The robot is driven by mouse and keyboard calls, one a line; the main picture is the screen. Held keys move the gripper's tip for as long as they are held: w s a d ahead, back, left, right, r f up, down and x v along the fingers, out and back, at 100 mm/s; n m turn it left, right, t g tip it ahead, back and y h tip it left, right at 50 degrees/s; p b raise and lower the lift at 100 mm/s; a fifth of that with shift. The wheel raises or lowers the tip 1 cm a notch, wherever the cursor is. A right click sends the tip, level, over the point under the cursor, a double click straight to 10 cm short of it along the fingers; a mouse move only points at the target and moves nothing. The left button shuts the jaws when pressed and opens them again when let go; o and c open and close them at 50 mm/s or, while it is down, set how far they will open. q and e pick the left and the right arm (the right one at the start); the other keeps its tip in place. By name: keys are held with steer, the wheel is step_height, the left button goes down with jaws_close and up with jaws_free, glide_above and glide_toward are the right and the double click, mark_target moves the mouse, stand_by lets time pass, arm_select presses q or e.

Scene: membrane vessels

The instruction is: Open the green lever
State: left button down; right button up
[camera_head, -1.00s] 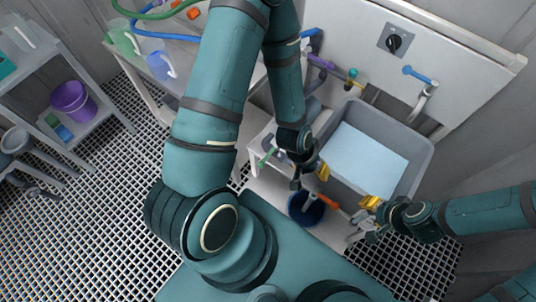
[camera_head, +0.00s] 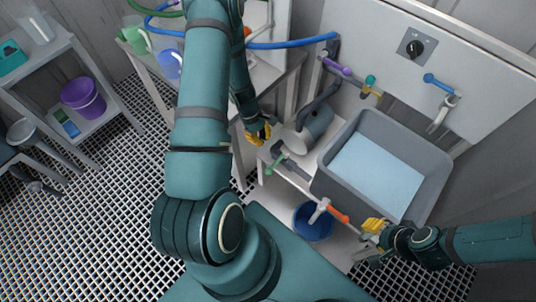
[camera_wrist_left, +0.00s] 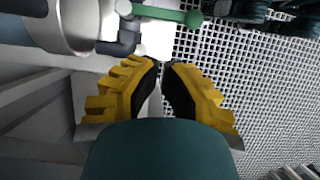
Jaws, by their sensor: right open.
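The green lever (camera_head: 274,166) is on the pipework at the left end of the low bench, beside the grey cylindrical vessel (camera_head: 314,122). In the left wrist view the green lever (camera_wrist_left: 172,15) lies across the top, beyond my fingertips. My left gripper (camera_head: 259,134) hovers up and left of the lever, apart from it. In the left wrist view its yellow fingers (camera_wrist_left: 160,66) nearly meet at the tips, with nothing seen between them. My right gripper (camera_head: 370,238) is open near the right end of the bench, by the orange lever (camera_head: 337,214).
A grey basin (camera_head: 435,185) of pale blue liquid stands right of the vessel. A blue bucket (camera_head: 313,231) sits below the orange lever. Purple (camera_head: 338,67) and blue (camera_head: 438,81) handles are on the back panel. A table with jugs is behind my left arm.

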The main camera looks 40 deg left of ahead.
mark_target(277, 162)
arm_select(q)
steer(key=b+x, duration=0.2)
steer(key=x, duration=0.7)
steer(key=shift+d+f, duration=0.15)
steer(key=shift+f, duration=0.25)
steer(key=shift+s+d+n, duration=0.1)
steer(key=shift+d+n, duration=0.15)
steer(key=shift+n, duration=0.25)
